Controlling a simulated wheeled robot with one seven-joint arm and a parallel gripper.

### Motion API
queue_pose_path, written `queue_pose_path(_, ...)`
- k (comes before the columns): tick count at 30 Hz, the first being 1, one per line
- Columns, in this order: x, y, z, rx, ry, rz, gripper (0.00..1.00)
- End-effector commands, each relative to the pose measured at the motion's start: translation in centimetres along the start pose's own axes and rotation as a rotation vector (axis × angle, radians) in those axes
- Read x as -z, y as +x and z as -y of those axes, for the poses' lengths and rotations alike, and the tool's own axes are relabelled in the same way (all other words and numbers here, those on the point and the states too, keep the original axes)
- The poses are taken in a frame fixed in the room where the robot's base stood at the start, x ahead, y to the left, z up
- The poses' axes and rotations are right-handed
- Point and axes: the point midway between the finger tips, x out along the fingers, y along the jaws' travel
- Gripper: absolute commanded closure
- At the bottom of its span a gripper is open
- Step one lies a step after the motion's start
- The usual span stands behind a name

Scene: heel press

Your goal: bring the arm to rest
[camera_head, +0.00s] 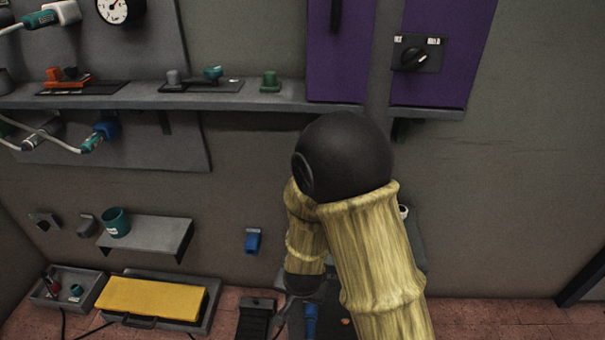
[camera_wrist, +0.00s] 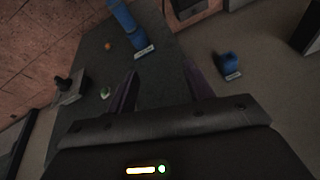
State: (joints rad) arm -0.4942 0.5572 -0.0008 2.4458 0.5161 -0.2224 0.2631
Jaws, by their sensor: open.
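My arm, in a yellow sleeve with a black joint, reaches down through the middle of the head view and hides part of the floor area by the wall. My gripper (camera_wrist: 160,85) shows in the wrist view with its two dark fingers apart and nothing between them. Beyond the fingers lies a dark grey surface with a blue upright part (camera_wrist: 128,25) and a small orange spot (camera_wrist: 108,46). The fingers touch nothing that I can see.
A blue wall piece (camera_head: 252,241) is left of my arm. A small shelf (camera_head: 165,238) bears a green cup (camera_head: 117,222). Below are a yellow pad (camera_head: 151,298) and a grey tray (camera_head: 45,298). A long shelf (camera_head: 230,104) runs above. The right wall is clear.

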Motion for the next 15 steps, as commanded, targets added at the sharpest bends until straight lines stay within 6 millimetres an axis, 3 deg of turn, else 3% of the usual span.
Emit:
queue_pose_path(1,1.1,-1.7,-0.8,0.011,-0.011,0.005,0.48)
queue_pose_path(6,3.2,-6.5,-4.2,0.022,-0.097,0.042,0.48)
queue_pose_path(15,4.0,-13.2,-10.4,-0.019,-0.235,0.080,0.48)
